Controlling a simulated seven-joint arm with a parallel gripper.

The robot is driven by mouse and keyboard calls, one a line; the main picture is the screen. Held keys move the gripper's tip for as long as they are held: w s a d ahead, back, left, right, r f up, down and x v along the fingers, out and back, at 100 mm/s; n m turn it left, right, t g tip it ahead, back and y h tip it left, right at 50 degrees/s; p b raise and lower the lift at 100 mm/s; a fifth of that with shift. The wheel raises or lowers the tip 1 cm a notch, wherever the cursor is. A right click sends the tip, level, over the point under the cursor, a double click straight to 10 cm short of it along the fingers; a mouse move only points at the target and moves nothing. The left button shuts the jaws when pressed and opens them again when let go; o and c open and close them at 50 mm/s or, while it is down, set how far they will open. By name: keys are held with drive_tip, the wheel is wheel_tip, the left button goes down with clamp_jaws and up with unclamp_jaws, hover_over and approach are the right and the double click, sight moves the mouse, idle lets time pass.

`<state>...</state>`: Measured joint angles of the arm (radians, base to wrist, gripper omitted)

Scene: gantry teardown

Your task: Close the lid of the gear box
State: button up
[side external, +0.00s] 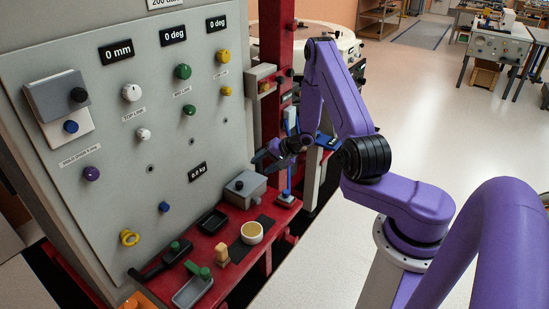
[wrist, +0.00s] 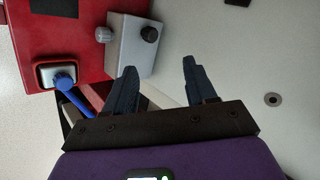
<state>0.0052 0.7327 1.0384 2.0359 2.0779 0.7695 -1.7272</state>
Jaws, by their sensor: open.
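A small grey box (side external: 246,188) with a dark knob stands on the red bench, below and left of my gripper; I take it for the gear box, though no label on it is readable. In the wrist view the grey box (wrist: 138,45) shows a black knob on one face and a grey knob by its left edge. I cannot tell how far its lid is open. My gripper (side external: 262,157) hangs above the box in front of the panel. In the wrist view my gripper (wrist: 158,82) is open and empty, its fingers apart from the box.
A blue-handled tool (wrist: 72,92) stands in a socket on the red bench (wrist: 90,72), left of my fingers. A cream cup (side external: 252,233), black trays and green-knobbed parts lie on the bench. The upright knob panel (side external: 165,150) and red column (side external: 277,40) bound the space. Floor lies right.

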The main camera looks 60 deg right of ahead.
drive_tip(key=shift+v, duration=2.6)
drive_tip(key=w+a+r+n+g+y, duration=0.1)
drive_tip(key=a+r+n+y, duration=0.25)
drive_tip(key=a, duration=0.35)
drive_tip(key=w+a+r+n+g+y, duration=0.1)
drive_tip(key=a+r+n+g+y, duration=0.2)
drive_tip(key=a, duration=0.4)
drive_tip(key=s+a+r+n+g, duration=0.45)
drive_tip(key=s+a, duration=0.25)
drive_tip(key=a, duration=0.4)
drive_tip(key=s+a+r+n+g+h, duration=0.2)
drive_tip(key=s+n, duration=0.1)
drive_tip(key=s, duration=0.3)
drive_tip(key=s+a+r+n+g+h, duration=0.2)
drive_tip(key=s+r+n, duration=0.15)
drive_tip(key=s, duration=0.35)
drive_tip(key=s+d+r+n+t+h, duration=0.1)
drive_tip(key=s+d+n+t+h, duration=0.1)
drive_tip(key=s, duration=0.4)
drive_tip(key=s+d+r+n+t+h, duration=0.2)
drive_tip(key=s+d+n, duration=0.1)
drive_tip(key=s+n, duration=0.2)
drive_tip(key=shift+s+d, duration=0.3)
drive_tip(key=shift+s, duration=0.2)
